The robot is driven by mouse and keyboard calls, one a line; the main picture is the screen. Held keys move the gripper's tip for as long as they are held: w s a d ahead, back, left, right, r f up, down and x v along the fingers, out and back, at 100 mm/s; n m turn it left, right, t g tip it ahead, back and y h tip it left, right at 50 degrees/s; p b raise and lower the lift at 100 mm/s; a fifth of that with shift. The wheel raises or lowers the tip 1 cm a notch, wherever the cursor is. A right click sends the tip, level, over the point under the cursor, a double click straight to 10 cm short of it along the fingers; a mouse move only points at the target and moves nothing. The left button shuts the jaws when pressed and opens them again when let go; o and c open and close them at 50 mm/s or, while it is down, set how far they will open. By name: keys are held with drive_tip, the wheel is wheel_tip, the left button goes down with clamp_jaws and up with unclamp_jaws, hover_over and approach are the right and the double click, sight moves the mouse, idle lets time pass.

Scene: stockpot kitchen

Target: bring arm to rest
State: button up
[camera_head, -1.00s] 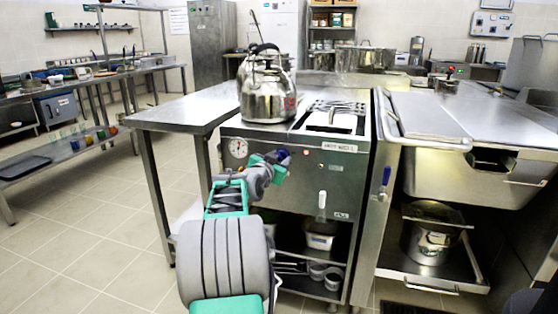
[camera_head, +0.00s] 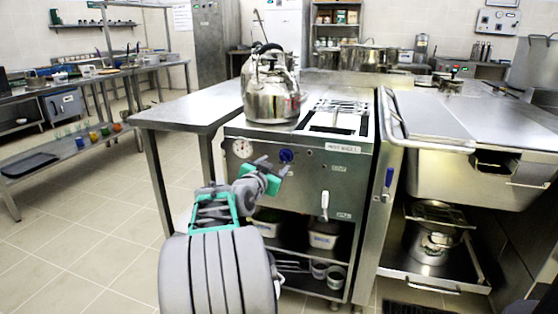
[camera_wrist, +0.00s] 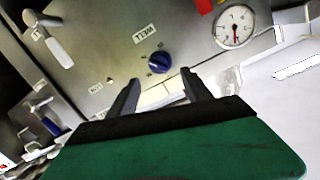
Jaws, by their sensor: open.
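My gripper (camera_head: 276,165) is in front of the steel cooking unit's front panel (camera_head: 320,170), just below and left of a blue knob (camera_head: 286,156). In the wrist view my gripper (camera_wrist: 160,78) has its two dark fingers apart with nothing between them. The blue knob (camera_wrist: 160,61) shows just beyond the fingertips, with a visible gap around it. My arm is stretched forward and low from the bottom of the head view.
A steel kettle (camera_head: 270,95) stands on the unit's top. A round dial gauge (camera_head: 242,148) is left of the knob. A white-handled tap (camera_head: 324,205) juts out lower right, above shelf containers (camera_head: 324,235). A steel table (camera_head: 185,108) adjoins at left; open floor (camera_head: 75,240) lies beyond.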

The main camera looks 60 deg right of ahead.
drive_tip(key=shift+a, duration=0.2)
drive_tip(key=w+a+r+n+t+y+p, duration=0.25)
drive_tip(key=w+a+p, duration=0.35)
drive_tip(key=a, duration=0.4)
drive_tip(key=w+a+r+n+t+y+p, duration=0.1)
drive_tip(key=w+a+r+n+y+p, duration=0.25)
drive_tip(key=a+p, duration=0.5)
drive_tip(key=w+a+r+n+t+y+p, duration=0.1)
drive_tip(key=w+a+r+n+y+p, duration=0.35)
drive_tip(key=a, duration=0.65)
drive_tip(key=s+a+r+n+g+y+p, duration=0.1)
drive_tip(key=s+a+r+n+y+p, duration=0.1)
drive_tip(key=a, duration=0.7)
drive_tip(key=s+a+r+n+g+y+p, duration=0.1)
drive_tip(key=s+a+r+n+y+p, duration=0.1)
drive_tip(key=s+a+n+p, duration=0.2)
drive_tip(key=s+a+r+n+g+y+p, duration=0.1)
drive_tip(key=s+a+p, duration=0.5)
drive_tip(key=a, duration=1)
drive_tip(key=n+y+p, duration=0.1)
drive_tip(key=n+p, duration=0.1)
drive_tip(key=p, duration=0.1)
drive_tip(key=shift+s+r+n, duration=0.15)
drive_tip(key=shift+r+n, duration=0.2)
drive_tip(key=shift+r, duration=0.05)
drive_tip(key=shift+d, duration=0.1)
